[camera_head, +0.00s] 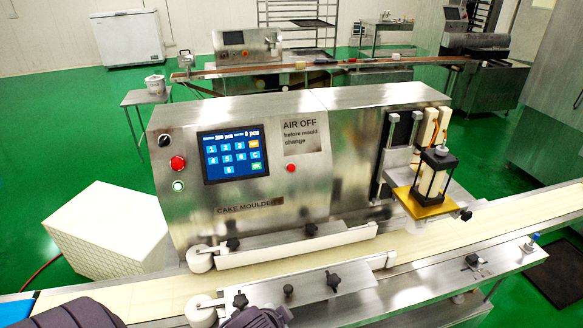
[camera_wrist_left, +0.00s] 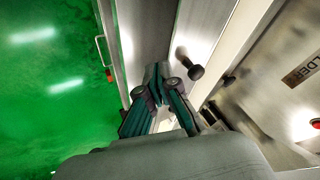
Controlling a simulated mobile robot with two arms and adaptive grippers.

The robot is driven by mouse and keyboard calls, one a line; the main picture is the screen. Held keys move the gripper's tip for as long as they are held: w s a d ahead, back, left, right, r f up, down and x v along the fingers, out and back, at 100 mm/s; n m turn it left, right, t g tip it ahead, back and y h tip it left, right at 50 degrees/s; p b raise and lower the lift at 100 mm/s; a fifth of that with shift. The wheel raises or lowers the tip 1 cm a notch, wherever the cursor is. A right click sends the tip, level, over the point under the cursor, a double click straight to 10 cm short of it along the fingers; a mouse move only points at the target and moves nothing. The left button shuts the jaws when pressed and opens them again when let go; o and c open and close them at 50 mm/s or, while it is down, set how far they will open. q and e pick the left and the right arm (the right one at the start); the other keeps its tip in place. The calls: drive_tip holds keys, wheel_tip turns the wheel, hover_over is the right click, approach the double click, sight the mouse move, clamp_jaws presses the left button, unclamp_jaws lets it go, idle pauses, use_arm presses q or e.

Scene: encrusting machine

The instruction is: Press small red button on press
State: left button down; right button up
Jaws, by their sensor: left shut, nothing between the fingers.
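The small red button (camera_head: 291,168) is on the steel front of the cake moulder press (camera_head: 330,190), right of the blue touch screen and below the "AIR OFF" sign. A larger red button (camera_head: 177,163) is left of the screen. My left gripper (camera_wrist_left: 160,88) is shut and empty in the left wrist view, over the belt and rail beside the press, apart from the small button. A red spot (camera_wrist_left: 317,124) shows at the wrist view's right edge; I cannot tell which button it is. My right gripper is not identifiable in either view.
The blue touch screen (camera_head: 234,153) is lit. A pale conveyor belt (camera_head: 130,298) with guide rails and black knobs runs in front of the press. A yellow plate and black-framed unit (camera_head: 433,175) project at the right. A white block (camera_head: 105,235) stands at left.

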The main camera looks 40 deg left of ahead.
sight(291, 168)
use_arm(q)
drive_tip(key=w+a+r+m+t, duration=0.2)
drive_tip(key=w+r+m+t, duration=0.1)
drive_tip(key=w+r, duration=0.4)
drive_tip(key=w+a+r+m+t+y, duration=0.1)
drive_tip(key=w+a+r+m+t, duration=0.2)
drive_tip(key=w+r, duration=0.4)
drive_tip(key=w+a+r+m+t+y, duration=0.1)
drive_tip(key=w+a+r+m+t, duration=0.2)
drive_tip(key=w+r+m+t, duration=0.2)
wheel_tip(291, 168, up, 4)
drive_tip(key=shift+w+a+f, duration=0.15)
drive_tip(key=shift+w+a, duration=0.1)
drive_tip(key=shift+w, duration=0.8)
drive_tip(key=w+a+f+b, duration=0.4)
drive_tip(key=w+a, duration=0.1)
drive_tip(key=a, duration=0.1)
drive_tip(key=shift+b, duration=0.4)
drive_tip(key=shift+w+a+f, duration=0.2)
drive_tip(key=shift+w+a, duration=0.1)
